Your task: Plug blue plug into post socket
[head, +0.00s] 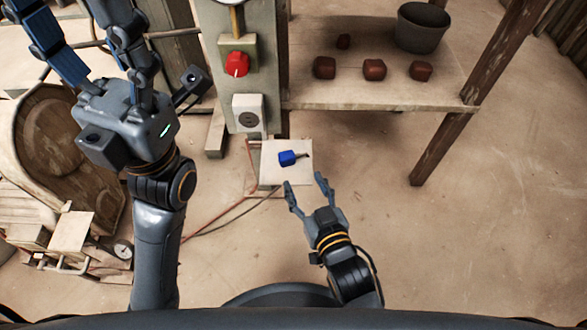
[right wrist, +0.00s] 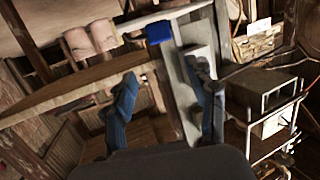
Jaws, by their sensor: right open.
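The blue plug (head: 288,158) lies on a pale square board (head: 272,178) at the foot of the post. A short dark pin end points right. The post socket is a white box with a dark round face (head: 249,119), low on the wooden post (head: 232,85). My right gripper (head: 304,181) is open and empty, its fingertips just short of the plug. In the right wrist view the blue plug (right wrist: 158,32) shows beyond the spread fingers (right wrist: 164,72). My left gripper (head: 70,15) is raised at upper left, fingers spread, tips cut off by the frame edge.
A red knob (head: 236,64) sits on the post above the socket. A wooden shelf (head: 380,98) at right holds several dark red lumps and a grey bucket (head: 422,27). Cables (head: 215,217) run along the floor. The floor at right is clear.

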